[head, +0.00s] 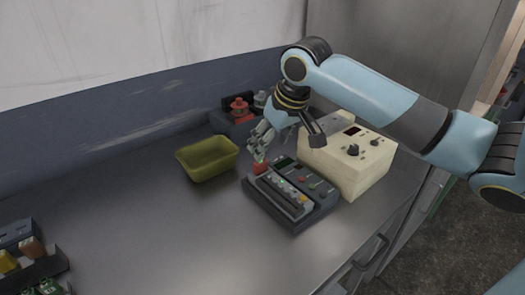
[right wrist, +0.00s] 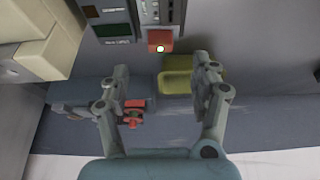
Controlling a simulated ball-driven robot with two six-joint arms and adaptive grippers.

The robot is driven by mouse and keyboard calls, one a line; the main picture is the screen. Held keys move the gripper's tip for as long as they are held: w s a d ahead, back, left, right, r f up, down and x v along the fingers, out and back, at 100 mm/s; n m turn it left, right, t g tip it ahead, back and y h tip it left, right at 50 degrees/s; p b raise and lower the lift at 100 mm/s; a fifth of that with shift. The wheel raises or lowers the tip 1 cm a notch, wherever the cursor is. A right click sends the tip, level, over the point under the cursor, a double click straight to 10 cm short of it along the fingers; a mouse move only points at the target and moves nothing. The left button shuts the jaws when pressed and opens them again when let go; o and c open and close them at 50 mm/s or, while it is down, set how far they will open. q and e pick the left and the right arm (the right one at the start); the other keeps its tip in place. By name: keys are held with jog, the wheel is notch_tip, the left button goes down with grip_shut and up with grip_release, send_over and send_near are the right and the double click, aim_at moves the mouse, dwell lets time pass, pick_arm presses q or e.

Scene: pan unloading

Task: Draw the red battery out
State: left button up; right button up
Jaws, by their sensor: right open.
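The red battery (head: 261,168) shows as a small red block at the back left end of a dark device (head: 290,200) with buttons and a small display. In the right wrist view the red battery (right wrist: 161,37) has a bright round spot on it and sits at the device's end. My right gripper (head: 259,151) is just above and behind the battery. In the right wrist view my right gripper (right wrist: 162,70) is open, its two fingers apart and nothing between them. My left gripper is out of view.
A yellow-green tray (head: 207,172) stands left of the battery. A beige box with knobs (head: 350,165) stands right of the device. A dark block with red and grey parts (head: 235,125) is behind. Blocks and small parts (head: 30,258) lie front left. The table's middle is clear.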

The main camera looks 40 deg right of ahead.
aim_at(261, 163)
jog(key=x, duration=0.3)
jog(key=shift+w+a+f, duration=0.1)
jog(key=shift+w+f, duration=0.1)
jog(key=shift+f, duration=0.1)
jog(key=x, duration=0.3)
jog(key=shift+w+f, duration=0.2)
jog(key=shift+f, duration=0.15)
jog(key=shift+w+f, duration=0.2)
jog(key=shift+f, duration=0.3)
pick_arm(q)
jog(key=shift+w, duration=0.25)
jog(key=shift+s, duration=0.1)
pick_arm(e)
jog(key=c, duration=0.4)
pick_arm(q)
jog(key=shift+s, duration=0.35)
pick_arm(e)
grip_shut()
